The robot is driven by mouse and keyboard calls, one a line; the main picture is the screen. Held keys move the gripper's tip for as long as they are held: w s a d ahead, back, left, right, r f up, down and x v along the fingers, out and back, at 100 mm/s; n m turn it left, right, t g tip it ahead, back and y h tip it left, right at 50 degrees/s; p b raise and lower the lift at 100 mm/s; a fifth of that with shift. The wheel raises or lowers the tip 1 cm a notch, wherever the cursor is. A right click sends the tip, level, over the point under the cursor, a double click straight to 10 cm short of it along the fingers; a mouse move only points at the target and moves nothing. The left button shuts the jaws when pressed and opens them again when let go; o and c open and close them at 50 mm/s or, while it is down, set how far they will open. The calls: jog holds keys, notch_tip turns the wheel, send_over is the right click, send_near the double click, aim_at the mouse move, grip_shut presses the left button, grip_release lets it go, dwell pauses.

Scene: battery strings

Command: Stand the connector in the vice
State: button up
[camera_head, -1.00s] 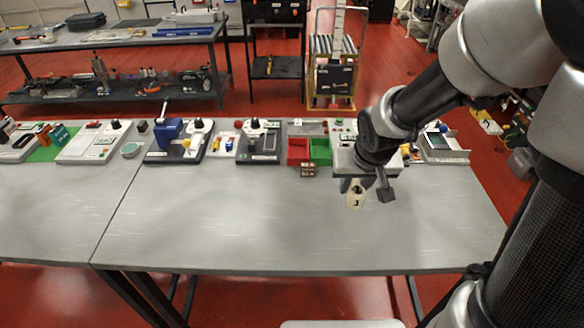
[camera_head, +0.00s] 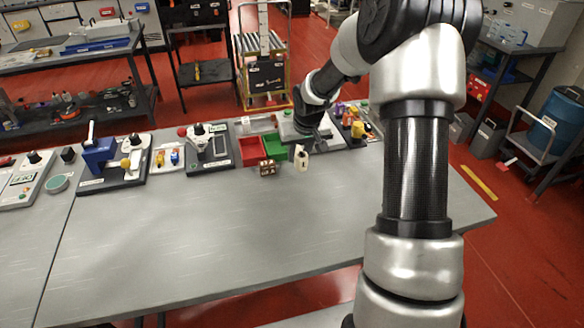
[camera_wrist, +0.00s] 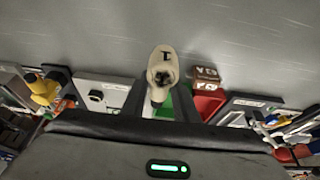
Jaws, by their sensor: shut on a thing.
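My gripper (camera_head: 301,143) is shut on a cream-coloured connector (camera_head: 301,158) with a dark "1" on it, held clear above the table in front of the row of stations. In the wrist view the connector (camera_wrist: 163,65) sits between the two fingertips (camera_wrist: 160,98), its rounded end with a dark opening facing the camera. A blue vice-like fixture (camera_head: 98,153) with an upright lever stands on a dark base at the left of the row, well to the left of my gripper. Its jaw opening is too small to make out.
A red bin (camera_head: 249,152) and a green bin (camera_head: 277,146) are beside my gripper. A small brown labelled block (camera_head: 267,168) stands in front of them. Other stations line the table's back edge. The grey table's (camera_head: 220,230) front is clear.

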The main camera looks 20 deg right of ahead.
aim_at(298, 174)
jog(key=shift+f, duration=2.35)
jog(key=shift+f+b, duration=0.2)
jog(key=shift+b, duration=0.1)
jog(key=o, duration=1.1)
jog(key=shift+o, duration=0.2)
